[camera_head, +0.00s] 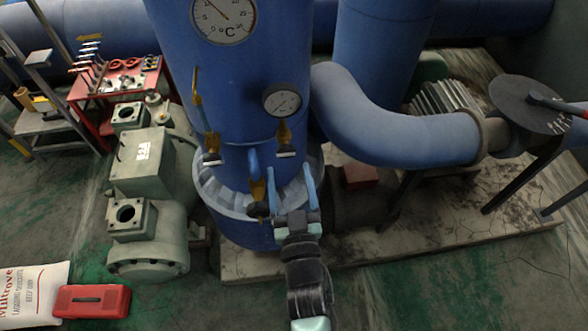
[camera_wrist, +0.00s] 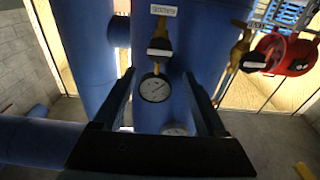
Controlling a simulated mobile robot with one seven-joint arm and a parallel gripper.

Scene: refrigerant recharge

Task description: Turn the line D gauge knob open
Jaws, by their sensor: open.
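In the head view, a small round gauge (camera_head: 282,101) sits on the blue tank, with a brass valve (camera_head: 284,131) below it. Another brass valve (camera_head: 211,143) is at left, and a third (camera_head: 258,193) is lower, just left of my gripper (camera_head: 291,173). My gripper is open, fingers pointing up at the tank. In the wrist view, a gauge (camera_wrist: 154,89) shows between the fingers of my gripper (camera_wrist: 159,75), with a brass valve and black knob (camera_wrist: 160,46) beyond it. No contact is visible. The white label (camera_wrist: 163,10) is unreadable, so I cannot tell which line is D.
A large blue pipe (camera_head: 400,135) curves right of the tank. A large temperature dial (camera_head: 225,15) is above. A second brass valve (camera_wrist: 239,52) shows right in the wrist view.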

